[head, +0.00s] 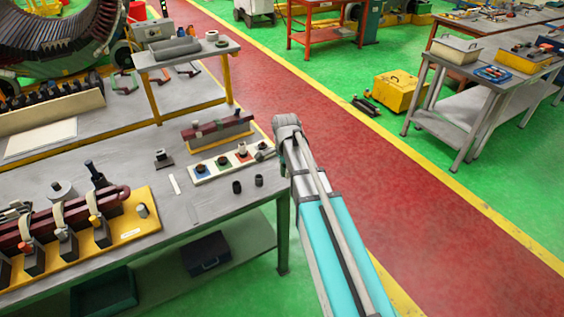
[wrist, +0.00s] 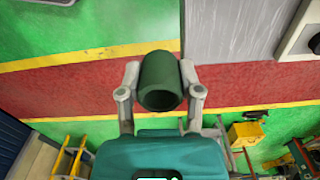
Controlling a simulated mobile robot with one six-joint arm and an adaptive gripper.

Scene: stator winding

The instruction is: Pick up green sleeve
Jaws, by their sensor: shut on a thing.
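The green sleeve (wrist: 160,68) is a dark green hollow cylinder. In the wrist view it sits between the two grey fingers of my gripper (wrist: 160,92), one finger against each side. My gripper is shut on it, and its open end faces the wrist camera. The sleeve is held clear of the grey table (wrist: 232,30), near the table's edge with the floor behind. In the head view my arm reaches to the table's right end, and I cannot make out the held sleeve there.
A white tray (head: 196,178) with coloured squares and small parts lies near the table's right end. Two dark sleeves (head: 237,187) (head: 259,180) stand in front of it. A yellow fixture (head: 128,237) is at the left. The red walkway (head: 370,180) is clear.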

